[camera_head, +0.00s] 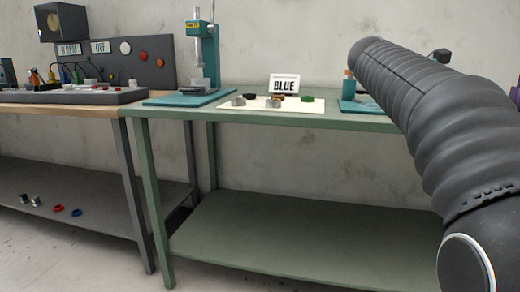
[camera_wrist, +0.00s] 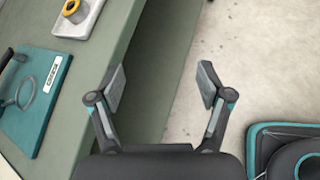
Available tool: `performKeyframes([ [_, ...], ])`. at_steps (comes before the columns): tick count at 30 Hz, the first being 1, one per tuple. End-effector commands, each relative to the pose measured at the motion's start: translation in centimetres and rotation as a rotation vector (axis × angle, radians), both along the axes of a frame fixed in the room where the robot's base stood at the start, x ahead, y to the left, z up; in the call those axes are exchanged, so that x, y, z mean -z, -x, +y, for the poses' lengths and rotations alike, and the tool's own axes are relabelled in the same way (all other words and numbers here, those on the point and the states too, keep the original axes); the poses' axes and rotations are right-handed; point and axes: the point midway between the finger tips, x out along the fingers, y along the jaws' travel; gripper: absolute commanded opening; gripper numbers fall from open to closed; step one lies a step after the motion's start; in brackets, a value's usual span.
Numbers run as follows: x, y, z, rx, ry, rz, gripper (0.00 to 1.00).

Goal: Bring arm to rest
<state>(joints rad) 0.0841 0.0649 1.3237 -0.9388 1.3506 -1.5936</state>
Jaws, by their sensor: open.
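My arm, in a ribbed dark sleeve, crosses the right side of the head view. My gripper is hidden from the head view. In the wrist view my gripper (camera_wrist: 161,88) is open, with nothing between its fingers. It hangs over the edge of the green table (camera_wrist: 100,100), with floor (camera_wrist: 235,70) to the right.
A control panel (camera_head: 125,58) stands at left. In the wrist view a teal plate (camera_wrist: 45,120) lies left.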

Motion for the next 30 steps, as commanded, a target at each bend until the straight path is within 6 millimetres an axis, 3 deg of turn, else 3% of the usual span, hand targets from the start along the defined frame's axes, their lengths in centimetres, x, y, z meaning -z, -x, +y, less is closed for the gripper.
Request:
performKeyframes([
  [5, 2.1, 2.8, 2.7, 0.039, -0.166, -0.153, 0.78],
  [11, 7.0, 8.2, 7.6, 0.176, -0.477, -0.39, 0.78],
  [17, 12.8, 14.4, 12.8, 0.421, -0.816, -0.601, 0.78],
  [24, 20.0, 21.6, 18.5, 0.821, -1.165, -0.778, 0.78],
  [30, 23.7, 25.0, 21.0, 1.071, -1.313, -0.846, 0.78],
])
